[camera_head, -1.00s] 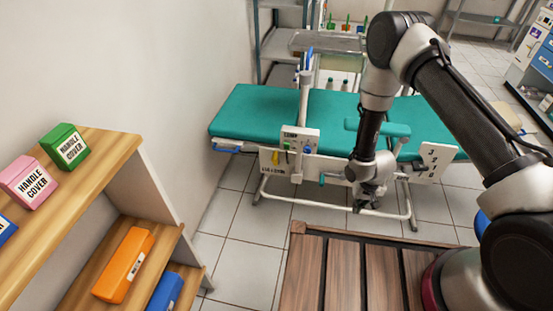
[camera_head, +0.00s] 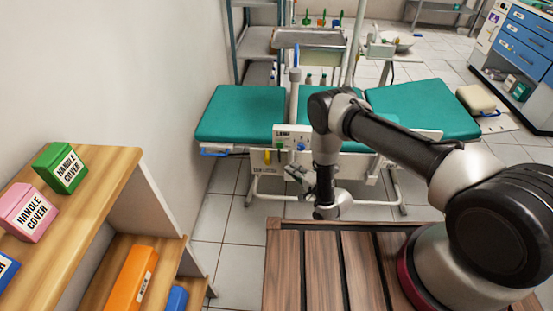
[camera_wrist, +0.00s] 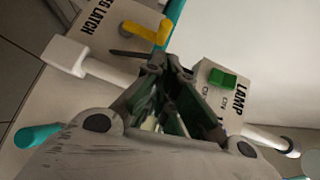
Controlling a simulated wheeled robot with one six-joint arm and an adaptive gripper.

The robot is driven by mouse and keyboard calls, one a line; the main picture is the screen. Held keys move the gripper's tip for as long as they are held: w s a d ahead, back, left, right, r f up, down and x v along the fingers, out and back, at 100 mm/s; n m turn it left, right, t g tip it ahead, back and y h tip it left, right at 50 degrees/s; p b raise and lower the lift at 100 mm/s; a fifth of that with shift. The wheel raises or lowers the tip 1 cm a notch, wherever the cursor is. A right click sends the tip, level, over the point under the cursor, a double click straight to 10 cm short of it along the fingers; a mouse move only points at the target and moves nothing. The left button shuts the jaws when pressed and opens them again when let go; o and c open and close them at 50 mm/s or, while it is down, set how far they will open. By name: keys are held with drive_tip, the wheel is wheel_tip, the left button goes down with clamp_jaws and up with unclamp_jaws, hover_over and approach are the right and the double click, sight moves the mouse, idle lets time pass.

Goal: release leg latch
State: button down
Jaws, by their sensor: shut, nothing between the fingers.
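The leg latch is a yellow lever (camera_wrist: 150,33) on a pale panel lettered "LEG LATCH" (camera_wrist: 92,18), at the top of the wrist view. In the head view the yellow lever (camera_head: 267,156) is small, on the near side of the teal dental couch (camera_head: 240,112). My gripper (camera_wrist: 168,68) is shut and empty. In the wrist view its fingertips lie just below the lever's bent end; I cannot tell whether they touch. In the head view my gripper (camera_head: 293,173) points left toward the panel, right of and below the lever.
A lamp box (camera_wrist: 205,95) with a green switch (camera_wrist: 222,78) sits close right of the fingers. A slatted wooden platform (camera_head: 340,265) is in front; shelves with boxes (camera_head: 60,165) stand left.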

sight(267, 161)
drive_tip(key=x, duration=1)
idle(0.5)
